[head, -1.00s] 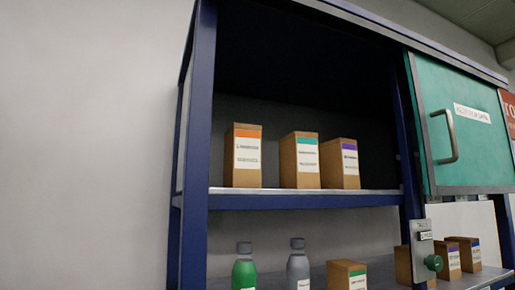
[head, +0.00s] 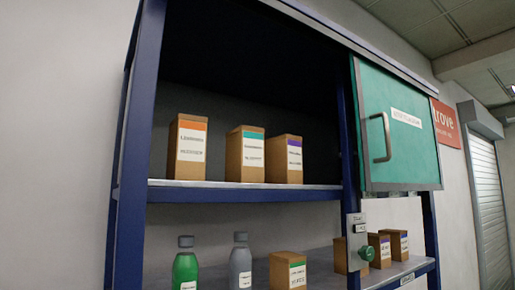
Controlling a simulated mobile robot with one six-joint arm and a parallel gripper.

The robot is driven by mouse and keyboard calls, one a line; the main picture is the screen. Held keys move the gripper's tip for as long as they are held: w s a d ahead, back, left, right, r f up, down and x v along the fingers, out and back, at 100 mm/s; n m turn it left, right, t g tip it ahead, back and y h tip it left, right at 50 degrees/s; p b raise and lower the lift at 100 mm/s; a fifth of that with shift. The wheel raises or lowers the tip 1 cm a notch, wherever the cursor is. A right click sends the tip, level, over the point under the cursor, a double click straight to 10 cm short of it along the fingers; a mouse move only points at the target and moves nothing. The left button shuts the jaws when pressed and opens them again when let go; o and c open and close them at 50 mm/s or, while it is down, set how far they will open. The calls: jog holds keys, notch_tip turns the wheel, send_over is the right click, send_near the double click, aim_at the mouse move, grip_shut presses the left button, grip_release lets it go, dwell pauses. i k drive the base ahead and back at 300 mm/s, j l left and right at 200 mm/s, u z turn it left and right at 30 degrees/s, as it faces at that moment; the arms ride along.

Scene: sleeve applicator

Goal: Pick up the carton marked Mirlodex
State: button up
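Three brown cartons stand upright on the upper shelf (head: 250,193) in the head view: an orange-banded carton (head: 188,147) at left, a teal-banded carton (head: 246,154) in the middle and a purple-banded carton (head: 281,159) at right. The label print is too small to read, so I cannot tell which one is marked Mirlodex. My gripper is not in view.
A green bottle (head: 186,268) and a grey bottle (head: 240,265) stand on the lower shelf. A teal sliding door (head: 400,150) with a handle covers the right of the upper bay. A plate with a green knob (head: 365,253) is on the middle post. The left upper bay is open.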

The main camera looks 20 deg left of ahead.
aim_at(283, 152)
jog(key=i+l+u, duration=0.1)
jog(key=i+u, duration=0.15)
jog(key=u, duration=0.15)
jog(key=i+l+u, duration=0.2)
jog(key=u, duration=0.25)
jog(key=i+l+u, duration=0.2)
jog(key=u, duration=0.2)
jog(key=i+l+u, duration=0.1)
jog(key=l+u, duration=0.35)
jog(key=j, duration=0.1)
